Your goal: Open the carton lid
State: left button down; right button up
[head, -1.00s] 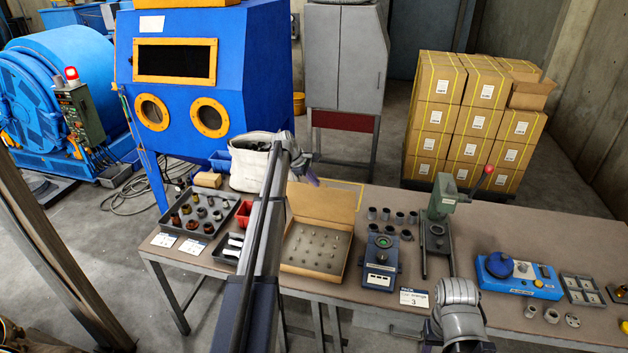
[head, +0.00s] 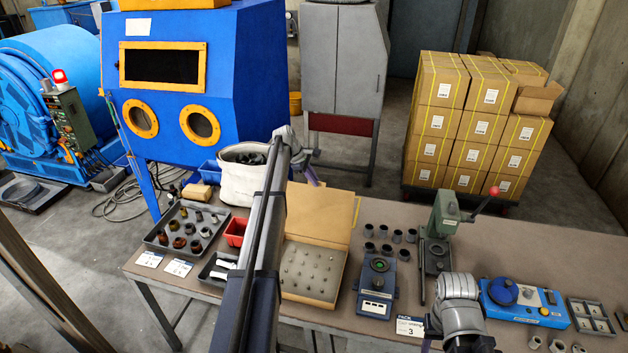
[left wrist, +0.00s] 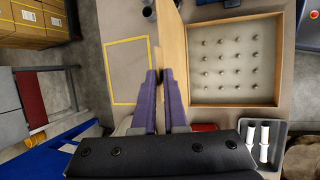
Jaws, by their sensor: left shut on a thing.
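The carton (head: 337,293) is a shallow tan box on the bench, with several small metal studs standing on its pale floor. Its lid (head: 325,215) stands raised at the back edge, leaning back, and the inside is uncovered. My left gripper (head: 312,180) is at the lid's upper edge, with purple fingers. In the left wrist view the fingers (left wrist: 159,76) are closed on the edge of the lid (left wrist: 172,45), and the carton (left wrist: 298,55) lies to the right. My left arm hides the carton's left side in the head view.
Left of the carton are a red bin (head: 236,231), a white sack (head: 240,182) and a grey parts tray (head: 158,240). To the right are a blue fixture (head: 376,290), several dark cups and a green press (head: 443,215). A yellow outline (left wrist: 112,70) marks bare bench behind the lid.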

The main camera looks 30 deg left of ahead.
dwell(0.3)
pick_arm(q)
jog(key=c, duration=1)
grip_release()
jog(key=shift+c, duration=0.2)
jog(key=shift+r, duration=0.15)
jog(key=p+v, duration=0.7)
jog(key=shift+r, duration=0.25)
jog(key=shift+s+a, duration=0.1)
jog(key=shift+a, duration=0.05)
